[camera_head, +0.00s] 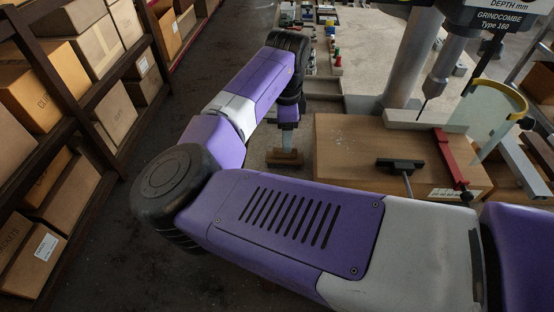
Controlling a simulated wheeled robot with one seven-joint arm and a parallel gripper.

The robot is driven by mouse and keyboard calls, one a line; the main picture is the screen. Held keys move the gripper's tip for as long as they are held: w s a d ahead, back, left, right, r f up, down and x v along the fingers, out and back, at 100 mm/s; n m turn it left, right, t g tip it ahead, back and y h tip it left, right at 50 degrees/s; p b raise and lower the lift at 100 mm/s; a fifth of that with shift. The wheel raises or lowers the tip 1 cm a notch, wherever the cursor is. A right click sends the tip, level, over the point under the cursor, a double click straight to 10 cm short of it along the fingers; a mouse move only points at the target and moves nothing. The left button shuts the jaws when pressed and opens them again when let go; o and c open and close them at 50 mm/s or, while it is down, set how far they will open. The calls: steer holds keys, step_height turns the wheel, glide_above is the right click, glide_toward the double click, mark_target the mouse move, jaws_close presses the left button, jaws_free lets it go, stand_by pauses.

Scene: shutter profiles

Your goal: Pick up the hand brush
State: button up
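My gripper (287,139) hangs downward at the end of my purple arm, left of the wooden drill table. Its fingers are small and dark here, and I cannot tell whether they are open or shut. A small brown, block-like thing (285,157) shows right at the fingertips; it may be the hand brush. I cannot tell whether it is gripped or lies just below the fingers. A black bar with a grey rod (400,166) lies on the drill table, apart from my gripper; I cannot tell what it is.
The wooden drill table (345,150) carries a red fence piece (450,158), under a drill press column (411,60) with a clear guard (500,115). A light bench (362,60) with small items stands behind. Shelves of cardboard boxes (98,48) line the left; dark floor (125,235) lies between.

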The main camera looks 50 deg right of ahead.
mark_target(285, 156)
steer(key=shift+s+a+m+g+y, duration=0.2)
steer(key=shift+s+a+m, duration=0.1)
steer(key=shift+a, duration=0.3)
steer(key=shift+s+a+m+g+y, duration=0.1)
steer(key=shift+s+a+m+y, duration=0.15)
steer(key=shift+a, duration=0.35)
step_height(285, 156, down, 2)
steer(key=shift+f, duration=0.1)
steer(key=f, duration=0.2)
steer(key=f+p, duration=0.1)
steer(key=d+f, duration=0.1)
steer(key=f, duration=0.1)
steer(key=shift+f+p, duration=0.3)
steer(key=shift+p, duration=0.1)
steer(key=shift+c, duration=0.4)
jaws_close()
